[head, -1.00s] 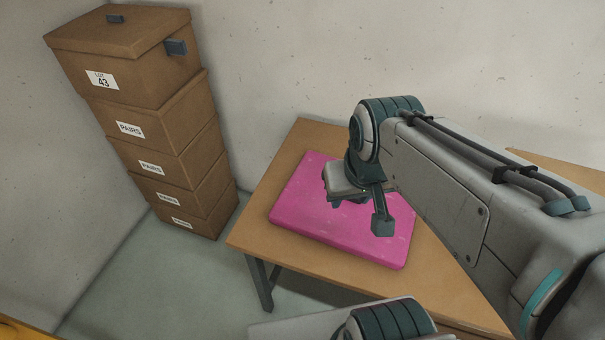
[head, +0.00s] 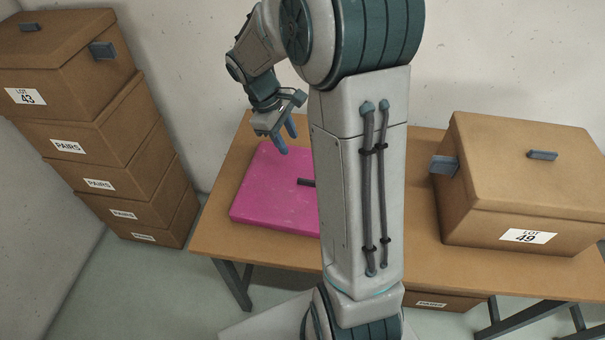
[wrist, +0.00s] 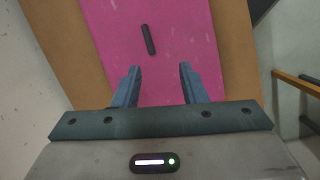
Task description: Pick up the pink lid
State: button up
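The pink lid (head: 269,191) lies flat on the wooden table, to the left of my arm in the head view. A dark bar handle (head: 306,182) stands out on its top. My arm hides the lid's right part. In the wrist view the lid (wrist: 183,48) fills the upper middle, with its dark handle (wrist: 149,40) beyond the fingertips. My gripper (head: 287,136) is above the lid's far part, pointing down.
The wooden table (head: 420,145) carries a brown box marked LOT 49 (head: 520,190) on the right. A stack of brown boxes (head: 85,130) stands on the floor at the left. A wall (head: 190,60) is close behind the table.

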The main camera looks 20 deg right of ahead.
jog(key=w+d+f+n+g, duration=0.1)
jog(key=w+d+f+n, duration=0.2)
jog(key=w+f, duration=0.35)
send_over(309, 181)
jog(key=w+a, duration=0.2)
jog(key=f, duration=0.9)
jog(key=shift+d, duration=0.25)
jog(key=shift+s+p+x, duration=0.1)
jog(key=shift+p+x, duration=0.25)
jog(key=shift+x, duration=1)
jog(key=shift+s+p+x, duration=0.15)
jog(key=shift+p+x, duration=0.15)
jog(key=shift+x, duration=1.1)
jog(key=shift+a+r, duration=0.1)
grip_shut()
